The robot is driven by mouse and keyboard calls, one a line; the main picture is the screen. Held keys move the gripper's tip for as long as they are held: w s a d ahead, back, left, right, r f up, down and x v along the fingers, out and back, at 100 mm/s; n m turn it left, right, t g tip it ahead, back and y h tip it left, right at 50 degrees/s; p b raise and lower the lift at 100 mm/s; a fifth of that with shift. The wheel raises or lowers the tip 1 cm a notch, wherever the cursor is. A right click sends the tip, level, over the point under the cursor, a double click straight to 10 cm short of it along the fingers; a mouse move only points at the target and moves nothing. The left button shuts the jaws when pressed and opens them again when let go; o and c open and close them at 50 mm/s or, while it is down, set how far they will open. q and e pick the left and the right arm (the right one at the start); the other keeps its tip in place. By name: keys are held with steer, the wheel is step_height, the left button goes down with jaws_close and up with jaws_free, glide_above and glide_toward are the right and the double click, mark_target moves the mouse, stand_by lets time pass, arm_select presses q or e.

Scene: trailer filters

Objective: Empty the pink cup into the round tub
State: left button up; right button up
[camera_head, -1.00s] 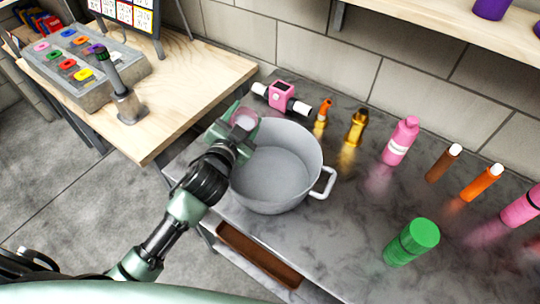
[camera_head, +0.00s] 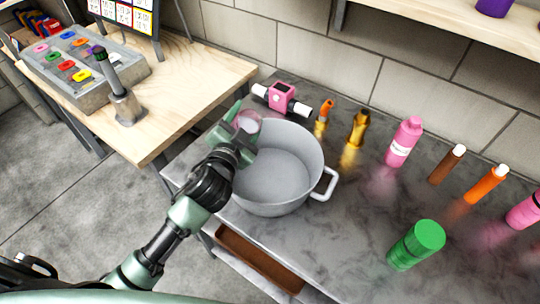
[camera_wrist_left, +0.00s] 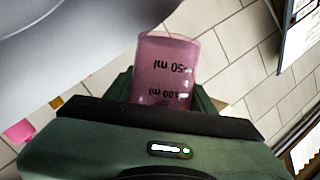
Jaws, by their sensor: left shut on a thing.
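The pink cup (camera_head: 247,121) is see-through, and my left gripper (camera_head: 238,132) is shut on it at the left rim of the round tub. In the left wrist view the pink cup (camera_wrist_left: 166,70) sits between the fingers of my left gripper (camera_wrist_left: 165,92), with dark volume marks on its wall. The round tub (camera_head: 302,180) is a grey pot with a white side handle, standing on the marbled counter. Its visible floor looks bare. I cannot tell whether the cup holds anything. My right gripper is out of view.
A pink device with white ends (camera_head: 281,98) lies behind the tub. An orange-topped fitting (camera_head: 325,112) and a gold bottle (camera_head: 357,128) stand to its right. A pink bottle (camera_head: 404,141) and a green canister (camera_head: 416,243) stand farther right. A wooden table (camera_head: 195,75) adjoins at left.

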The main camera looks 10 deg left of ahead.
mark_target(255, 118)
arm_select(q)
steer(key=shift+r+m+b, duration=0.25)
steer(key=shift+m+b, duration=0.15)
steer(key=shift+d+f+b, duration=0.1)
steer(key=shift+b, duration=0.2)
steer(key=shift+f+m+t+b, duration=0.25)
steer(key=shift+m+t+b, duration=0.25)
steer(key=shift+m+b, duration=0.3)
stand_by(0.3)
steer(key=shift+r+m+b, duration=0.5)
steer(key=shift+m+b, duration=0.05)
steer(key=shift+m, duration=0.15)
stand_by(0.8)
steer(key=shift+s+d+f+m+t+b, duration=0.1)
steer(key=shift+f+m+t+b, duration=0.35)
steer(key=shift+m+b, duration=0.55)
stand_by(0.7)
steer(key=shift+s+d+r+m+t, duration=0.2)
steer(key=shift+d+r+m, duration=0.05)
steer(key=shift+d+m, duration=0.2)
steer(key=shift+s+d+r+m+t, duration=0.15)
steer(key=shift+d+r+m, duration=0.1)
steer(key=shift+d+m, duration=0.15)
stand_by(0.7)
steer(key=shift+d+r+m+t+h+b, duration=0.3)
steer(key=shift+r+m+h, duration=0.1)
steer(key=shift+m, duration=0.45)
stand_by(0.6)
